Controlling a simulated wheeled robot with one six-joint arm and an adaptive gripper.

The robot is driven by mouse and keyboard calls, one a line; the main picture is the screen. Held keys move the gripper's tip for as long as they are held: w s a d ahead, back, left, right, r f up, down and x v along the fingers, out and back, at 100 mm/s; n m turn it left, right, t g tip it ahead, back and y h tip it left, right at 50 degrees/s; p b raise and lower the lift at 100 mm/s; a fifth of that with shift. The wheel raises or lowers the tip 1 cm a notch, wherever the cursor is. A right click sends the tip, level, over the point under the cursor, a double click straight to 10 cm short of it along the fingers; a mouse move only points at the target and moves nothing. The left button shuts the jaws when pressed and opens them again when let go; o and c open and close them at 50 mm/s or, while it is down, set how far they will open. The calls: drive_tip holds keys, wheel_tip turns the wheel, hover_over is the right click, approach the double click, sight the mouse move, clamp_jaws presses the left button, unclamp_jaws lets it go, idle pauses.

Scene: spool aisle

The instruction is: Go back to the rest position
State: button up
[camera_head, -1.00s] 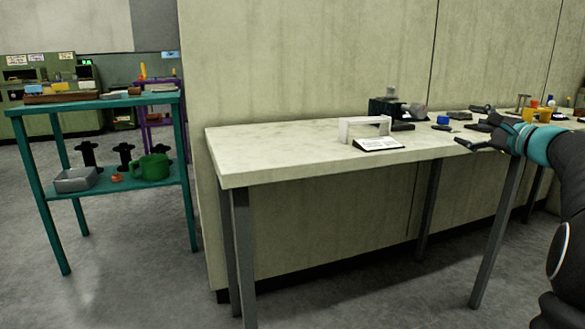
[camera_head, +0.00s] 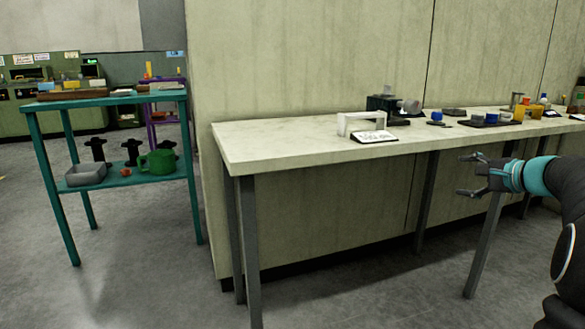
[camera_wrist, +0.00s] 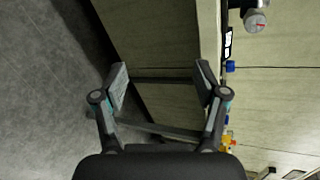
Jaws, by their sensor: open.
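My gripper (camera_head: 470,177) is open and empty at the right of the head view. It is in front of the long pale table (camera_head: 290,139), lower than the tabletop edge in the picture and apart from it. In the wrist view my gripper (camera_wrist: 162,82) shows both fingers spread wide with nothing between them. Beyond them are the table's side and legs and the grey floor (camera_wrist: 45,90).
On the table are a white bracket (camera_head: 362,121), a card (camera_head: 374,137), a dark device (camera_head: 385,103) and a dark tray (camera_head: 490,122) with small parts. A teal shelf (camera_head: 110,98) at the left holds a green mug (camera_head: 157,162) and a grey bin (camera_head: 86,175). Floor between is clear.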

drive_tip(key=s+a+f+n+g+h+p, duration=0.1)
drive_tip(key=s+a+f+n+g, duration=0.3)
drive_tip(key=s+a+f, duration=0.4)
drive_tip(key=s+a+f+n+g+h+p, duration=0.15)
drive_tip(key=s+a+f+n+g, duration=0.25)
drive_tip(key=s+a, duration=0.45)
drive_tip(key=s+a+r+n+h+p, duration=0.1)
drive_tip(key=s+a+n, duration=0.3)
drive_tip(key=s, duration=0.5)
drive_tip(key=s+a+r+n+h+p, duration=0.1)
drive_tip(key=s+a+n+p, duration=0.2)
drive_tip(key=s+a, duration=0.3)
drive_tip(key=s+n, duration=0.1)
drive_tip(key=s, duration=0.3)
drive_tip(key=shift+s+a+r+n, duration=0.15)
drive_tip(key=shift+s+r+n, duration=0.05)
drive_tip(key=shift+n, duration=0.1)
